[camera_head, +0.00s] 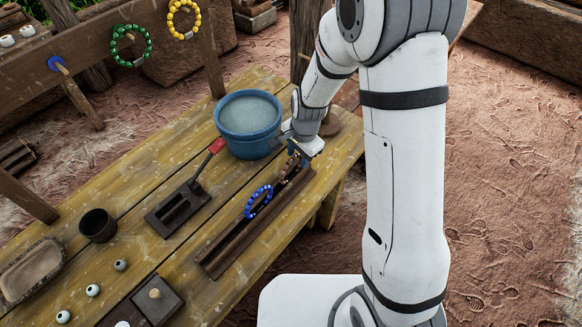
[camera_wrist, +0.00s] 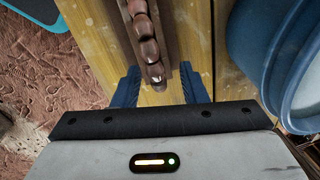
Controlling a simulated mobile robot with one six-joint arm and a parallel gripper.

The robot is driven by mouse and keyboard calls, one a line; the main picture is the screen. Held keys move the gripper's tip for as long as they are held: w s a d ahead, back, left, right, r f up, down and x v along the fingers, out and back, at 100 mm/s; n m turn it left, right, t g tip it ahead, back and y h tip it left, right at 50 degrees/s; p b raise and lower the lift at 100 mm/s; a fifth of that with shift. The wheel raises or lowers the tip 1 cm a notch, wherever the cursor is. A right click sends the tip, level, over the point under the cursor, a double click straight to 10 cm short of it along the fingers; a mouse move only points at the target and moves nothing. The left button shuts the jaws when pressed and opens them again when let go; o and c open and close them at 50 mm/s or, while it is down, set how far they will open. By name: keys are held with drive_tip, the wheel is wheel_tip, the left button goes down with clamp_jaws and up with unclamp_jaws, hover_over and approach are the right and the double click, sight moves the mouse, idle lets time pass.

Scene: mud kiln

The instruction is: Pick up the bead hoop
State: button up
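A brown bead hoop (camera_head: 291,166) stands in the slot of a long dark wooden rack (camera_head: 222,255), at its far end. In the wrist view the brown hoop (camera_wrist: 146,40) runs down the middle as a row of glossy beads. My gripper (camera_head: 296,153) is over the far end of the rack, at the brown hoop. In the wrist view its two blue fingers (camera_wrist: 159,77) are apart, with the hoop's near end between them and gaps on both sides. A blue bead hoop (camera_head: 259,202) stands upright in the same rack, nearer the middle.
A blue bucket (camera_head: 247,131) stands just left of my gripper; it also shows in the wrist view (camera_wrist: 281,60). A dark block with a red-handled tool (camera_head: 178,208) lies left of the rack. Green (camera_head: 131,45) and yellow (camera_head: 184,19) bead hoops hang behind.

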clamp_jaws()
idle(0.3)
drive_tip(key=shift+r, duration=0.1)
